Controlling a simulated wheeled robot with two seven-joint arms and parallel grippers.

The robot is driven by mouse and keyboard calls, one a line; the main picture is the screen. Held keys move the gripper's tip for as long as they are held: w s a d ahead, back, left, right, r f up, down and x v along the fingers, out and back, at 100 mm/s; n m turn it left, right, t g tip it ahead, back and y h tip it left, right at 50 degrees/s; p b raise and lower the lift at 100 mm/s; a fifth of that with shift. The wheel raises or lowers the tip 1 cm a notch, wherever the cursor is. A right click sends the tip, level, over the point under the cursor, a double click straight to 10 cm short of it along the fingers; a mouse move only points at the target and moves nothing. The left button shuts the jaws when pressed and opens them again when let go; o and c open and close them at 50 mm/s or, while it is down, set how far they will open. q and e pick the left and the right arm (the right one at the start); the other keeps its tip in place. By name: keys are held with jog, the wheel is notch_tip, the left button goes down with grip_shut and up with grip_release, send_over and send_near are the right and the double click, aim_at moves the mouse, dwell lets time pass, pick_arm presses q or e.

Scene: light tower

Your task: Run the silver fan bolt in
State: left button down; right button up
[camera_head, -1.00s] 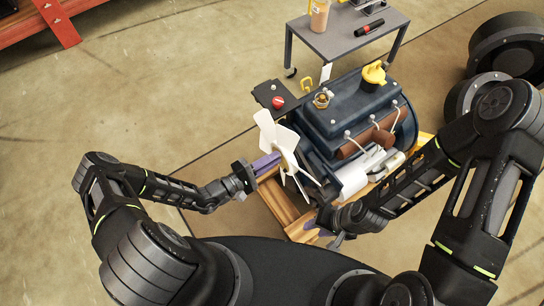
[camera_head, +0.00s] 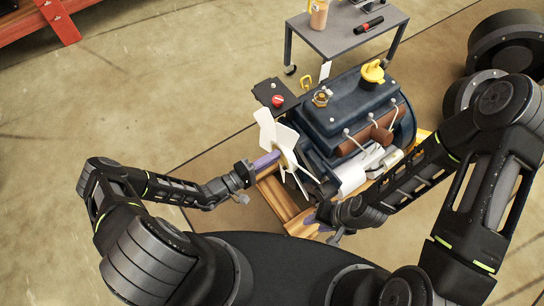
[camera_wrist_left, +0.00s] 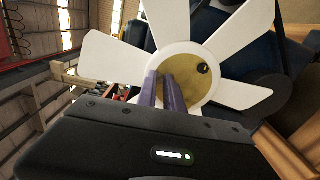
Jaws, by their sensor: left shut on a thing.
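The white fan (camera_head: 281,142) is on the front of the dark blue engine (camera_head: 350,105). In the left wrist view the fan (camera_wrist_left: 117,67) shows a brass-coloured hub (camera_wrist_left: 190,73) with one dark round hole or bolt head near its right side. My left gripper (camera_head: 266,160) reaches the hub from the left, its purple fingers close together at the hub centre. In the left wrist view its fingers (camera_wrist_left: 167,88) hide what is between them; no silver bolt can be made out. My right gripper (camera_head: 322,222) is low by the wooden stand, partly hidden by its own wrist.
The engine rests on a wooden stand (camera_head: 270,190). A black plate with a red knob (camera_head: 278,100) sits beside the fan. A grey cart (camera_head: 345,38) with a cup and a black-and-red tool stands behind. Open floor lies to the left.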

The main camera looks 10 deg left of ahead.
pick_arm(q)
jog(key=c, duration=1.5)
grip_release()
jog(key=shift+f, duration=0.1)
jog(key=shift+o, duration=0.2)
jog(key=shift+s+a, duration=0.1)
jog(key=v, duration=0.7)
jog(key=shift+s+a+b, duration=0.25)
jog(key=shift+s+b, duration=0.05)
jog(key=shift+b, duration=0.05)
